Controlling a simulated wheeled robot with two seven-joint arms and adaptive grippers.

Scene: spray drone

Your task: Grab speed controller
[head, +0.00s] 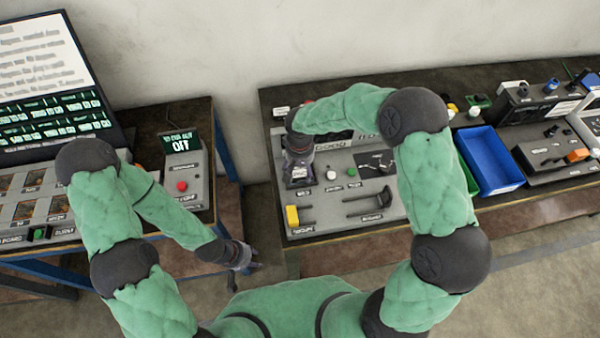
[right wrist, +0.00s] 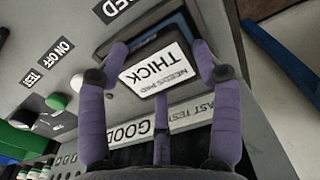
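A dark block with a white label reading "THICK" and "NEEDS PAD" (right wrist: 160,68) sits in a recess of the grey panel in the right wrist view. No label naming a speed controller is readable, so I cannot tell whether this block is it. My right gripper (right wrist: 160,60) has its purple fingers spread apart over the block, one at each side. Whether they touch it is unclear. In the head view my right gripper (head: 298,165) points down at the panel's left part. My left gripper (head: 245,258) hangs low beside the left bench; its fingers are too small to judge.
The grey panel (head: 335,222) has a white button, a green button (head: 352,172), a black handle tool (head: 370,200) and a yellow-ended tool (head: 292,215). A blue bin (head: 490,162) stands right. A display box with red button (head: 182,186) is left. A gap separates the benches.

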